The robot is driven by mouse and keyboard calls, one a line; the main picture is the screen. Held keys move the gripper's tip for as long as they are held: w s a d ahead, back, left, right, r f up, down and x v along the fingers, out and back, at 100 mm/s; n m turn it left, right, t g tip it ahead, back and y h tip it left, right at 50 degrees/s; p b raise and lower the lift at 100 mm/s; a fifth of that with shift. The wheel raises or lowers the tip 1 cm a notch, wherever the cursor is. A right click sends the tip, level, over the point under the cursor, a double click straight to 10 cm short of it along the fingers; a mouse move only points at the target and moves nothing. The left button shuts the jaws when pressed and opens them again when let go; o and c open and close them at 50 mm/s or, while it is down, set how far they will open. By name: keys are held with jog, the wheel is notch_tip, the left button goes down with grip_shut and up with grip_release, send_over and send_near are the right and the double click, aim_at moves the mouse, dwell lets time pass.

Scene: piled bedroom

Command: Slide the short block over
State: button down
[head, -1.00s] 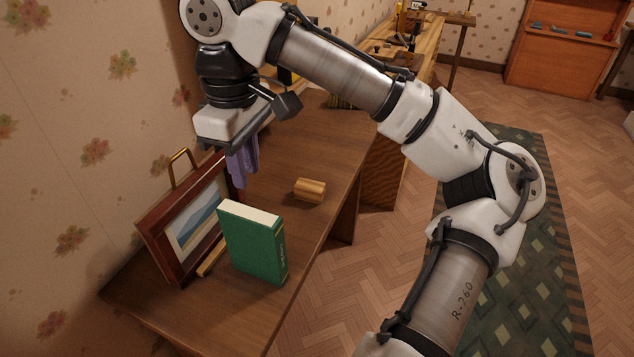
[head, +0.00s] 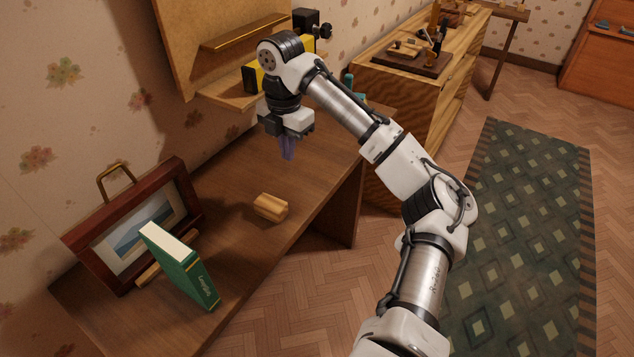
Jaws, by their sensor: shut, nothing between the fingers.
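The short block (head: 271,207) is a small light-wood piece lying on the brown desk (head: 225,230), near its front edge. My gripper (head: 288,154) hangs over the desk behind and slightly right of the block, pointing down. Its purple fingers are together with nothing seen between them. A gap shows between the fingers and the block in the picture; their exact height above the desk is hard to tell.
A green book (head: 182,266) stands upright left of the block, by a framed picture (head: 140,228) against the wall. A thin wooden strip (head: 168,258) lies between them. A shelf (head: 232,95) is behind my gripper. A wooden cabinet (head: 415,85) adjoins at right. Desk around the block is clear.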

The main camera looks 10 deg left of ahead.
aim_at(271, 208)
jog(key=shift+n, duration=0.3)
notch_tip(271, 208, down, 10)
jog(key=shift+w+p, duration=0.1)
jog(key=shift+p, duration=0.7)
jog(key=s, duration=0.1)
jog(key=s+a+p, duration=0.1)
jog(key=s, duration=0.1)
jog(key=shift+a+f, duration=0.1)
jog(key=shift+s+a+f, duration=0.1)
jog(key=shift+s+a, duration=0.05)
jog(key=shift+s, duration=0.2)
jog(key=shift+a, duration=0.15)
